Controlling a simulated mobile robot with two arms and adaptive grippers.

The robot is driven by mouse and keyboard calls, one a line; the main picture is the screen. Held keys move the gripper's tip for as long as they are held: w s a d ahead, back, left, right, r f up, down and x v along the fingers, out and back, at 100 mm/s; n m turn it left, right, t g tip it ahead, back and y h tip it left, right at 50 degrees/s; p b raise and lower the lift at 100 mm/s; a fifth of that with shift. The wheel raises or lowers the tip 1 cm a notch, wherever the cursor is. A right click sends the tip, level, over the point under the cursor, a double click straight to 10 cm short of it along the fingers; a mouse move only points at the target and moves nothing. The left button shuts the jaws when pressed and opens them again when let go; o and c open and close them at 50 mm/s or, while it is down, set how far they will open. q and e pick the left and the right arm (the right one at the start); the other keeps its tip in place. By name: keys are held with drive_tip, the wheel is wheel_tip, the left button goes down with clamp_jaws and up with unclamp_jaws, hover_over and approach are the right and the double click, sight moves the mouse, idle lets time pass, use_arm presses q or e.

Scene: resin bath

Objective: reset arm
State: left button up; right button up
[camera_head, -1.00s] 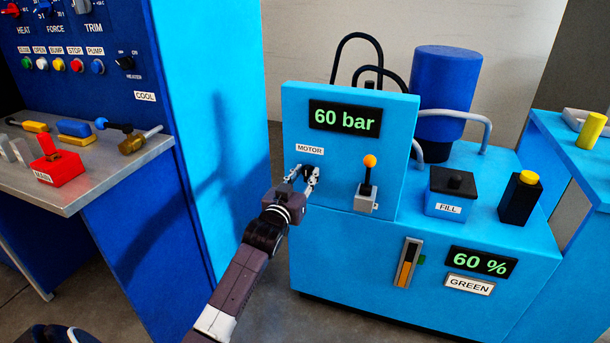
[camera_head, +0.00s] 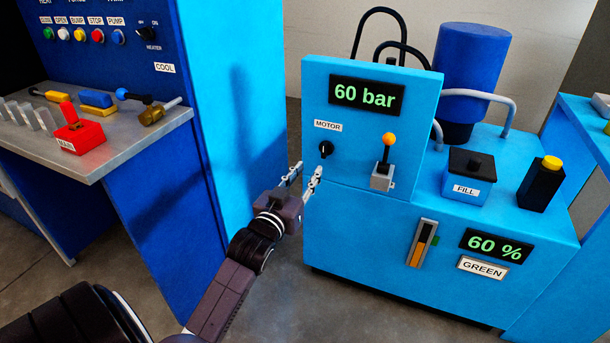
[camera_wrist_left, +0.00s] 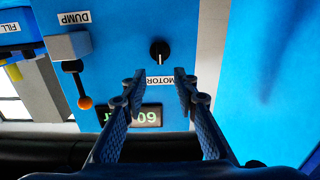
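My left gripper (camera_head: 304,178) is open and empty, in front of the light blue hydraulic unit, just left of and below the black MOTOR knob (camera_head: 326,149). In the left wrist view its two fingers (camera_wrist_left: 159,78) are spread apart, with the knob (camera_wrist_left: 159,53) visible beyond the gap between the fingertips, apart from them. The MOTOR label (camera_head: 328,126) is above the knob in the head view. My left arm comes in from the lower left. My right gripper is not in view.
A lever with an orange ball (camera_head: 388,140) stands right of the knob; the wrist view shows a DUMP label (camera_wrist_left: 74,18) by it. Displays read 60 bar (camera_head: 366,95) and 60 % (camera_head: 495,245). A metal bench (camera_head: 120,145) with a red MAIN switch (camera_head: 78,134) is at left.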

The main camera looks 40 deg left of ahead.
use_arm(q)
drive_tip(key=shift+s, duration=0.35)
drive_tip(key=shift+d, duration=0.1)
